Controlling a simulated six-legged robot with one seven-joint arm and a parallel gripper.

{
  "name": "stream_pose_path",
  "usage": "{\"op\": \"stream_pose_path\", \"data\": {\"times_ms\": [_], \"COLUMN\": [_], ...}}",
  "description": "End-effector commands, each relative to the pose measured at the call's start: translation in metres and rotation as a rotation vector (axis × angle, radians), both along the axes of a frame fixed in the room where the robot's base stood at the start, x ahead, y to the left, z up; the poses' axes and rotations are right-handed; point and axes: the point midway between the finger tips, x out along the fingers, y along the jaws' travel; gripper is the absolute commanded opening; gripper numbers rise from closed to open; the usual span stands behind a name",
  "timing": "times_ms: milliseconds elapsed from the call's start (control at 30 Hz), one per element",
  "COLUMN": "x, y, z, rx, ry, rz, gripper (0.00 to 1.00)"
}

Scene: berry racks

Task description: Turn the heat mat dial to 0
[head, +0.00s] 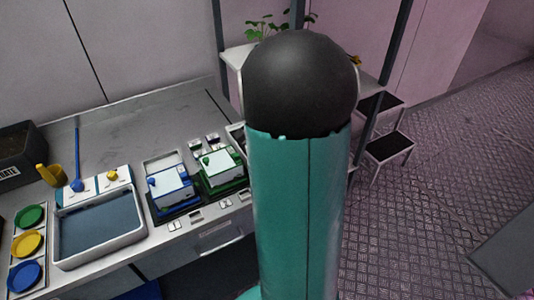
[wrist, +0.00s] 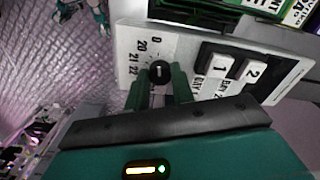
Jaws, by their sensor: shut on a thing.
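The dial (wrist: 160,71) is a small black round knob with a short white mark, on a white control panel (wrist: 127,42) in the wrist view. The numbers 0, 20, 21 and 22 are printed around its upper left side, with 0 above it. The mark stands roughly upright in the picture, toward the 0 side; its exact setting is too small to tell. My gripper (wrist: 162,84) has its two green fingers on either side of the dial and is shut on it. In the head view my own arm hides the dial and my gripper.
A green-edged crate (wrist: 205,12) is just above the panel. In the head view, a grey basin (head: 100,225) and blue and green trays (head: 172,190) line the counter.

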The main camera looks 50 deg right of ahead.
Motion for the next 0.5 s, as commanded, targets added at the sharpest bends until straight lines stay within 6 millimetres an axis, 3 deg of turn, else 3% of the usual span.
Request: {"op": "stream_pose_path", "data": {"times_ms": [267, 300, 400, 500], "x": [0.0002, 0.0002, 0.0001, 0.0001], "y": [-0.0004, -0.0004, -0.0004, -0.0003], "z": [0.0008, 0.0008, 0.0007, 0.0005], "rx": [-0.001, -0.001, -0.001, 0.000], "ry": [-0.002, -0.002, -0.001, -0.001], "rz": [-0.002, -0.002, -0.002, -0.001], "gripper": [0.01, 0.26, 0.46, 0.46]}}
